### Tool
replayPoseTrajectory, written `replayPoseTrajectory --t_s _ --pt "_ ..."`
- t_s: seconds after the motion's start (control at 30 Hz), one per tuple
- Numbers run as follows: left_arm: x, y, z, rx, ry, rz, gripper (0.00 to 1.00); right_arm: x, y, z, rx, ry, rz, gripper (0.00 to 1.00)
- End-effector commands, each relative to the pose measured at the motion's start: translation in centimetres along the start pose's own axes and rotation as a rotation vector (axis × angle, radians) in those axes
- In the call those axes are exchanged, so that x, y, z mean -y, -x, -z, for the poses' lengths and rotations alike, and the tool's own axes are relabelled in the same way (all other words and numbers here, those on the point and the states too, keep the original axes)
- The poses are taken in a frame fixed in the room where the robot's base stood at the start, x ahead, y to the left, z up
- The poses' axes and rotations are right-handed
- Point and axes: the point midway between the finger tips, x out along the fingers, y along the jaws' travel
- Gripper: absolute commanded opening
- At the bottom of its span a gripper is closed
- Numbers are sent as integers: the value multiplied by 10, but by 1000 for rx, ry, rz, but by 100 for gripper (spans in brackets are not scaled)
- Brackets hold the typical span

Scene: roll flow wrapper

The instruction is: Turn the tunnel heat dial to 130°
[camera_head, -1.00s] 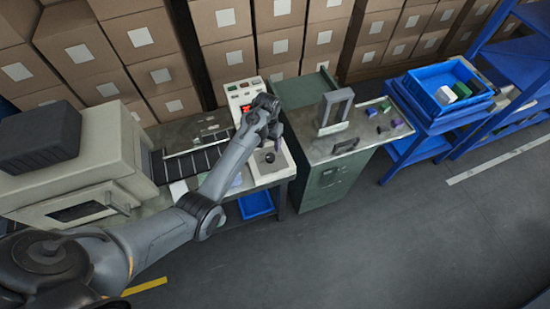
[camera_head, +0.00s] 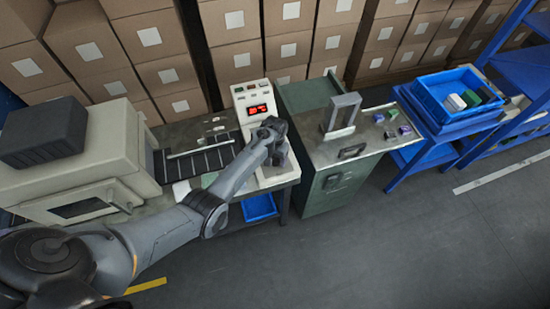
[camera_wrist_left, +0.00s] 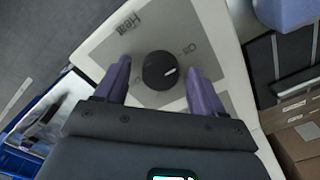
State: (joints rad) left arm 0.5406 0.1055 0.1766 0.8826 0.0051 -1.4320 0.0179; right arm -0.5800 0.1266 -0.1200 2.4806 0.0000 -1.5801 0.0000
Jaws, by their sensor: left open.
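The heat dial (camera_wrist_left: 160,70) is a round black knob with a white pointer mark, set on a grey plate with the word "Heat" beside it. In the left wrist view it lies between the two purple fingers of my left gripper (camera_wrist_left: 162,72). The fingers are open, one on each side, with gaps to the knob. In the head view my left gripper (camera_head: 278,152) is over the control panel (camera_head: 268,181) and hides the dial. My right gripper is not in view.
A conveyor (camera_head: 200,163) and a beige tunnel machine (camera_head: 85,165) stand left of the panel. A green cabinet (camera_head: 325,193) with a grey frame on its top stands to the right. A blue bin (camera_head: 440,105) is farther right. Stacked boxes line the back.

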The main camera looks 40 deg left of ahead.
Motion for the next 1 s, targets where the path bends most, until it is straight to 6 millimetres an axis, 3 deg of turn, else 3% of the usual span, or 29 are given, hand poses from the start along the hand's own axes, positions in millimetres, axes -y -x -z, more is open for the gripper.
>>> replayPoseTrajectory --t_s 0.23,0.6,1.0 --pt "0 0 0 0 0 0 69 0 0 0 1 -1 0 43" --pt "0 0 0 0 0 0 14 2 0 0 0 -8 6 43" --pt "0 1 0 2 -72 1 13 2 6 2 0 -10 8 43"
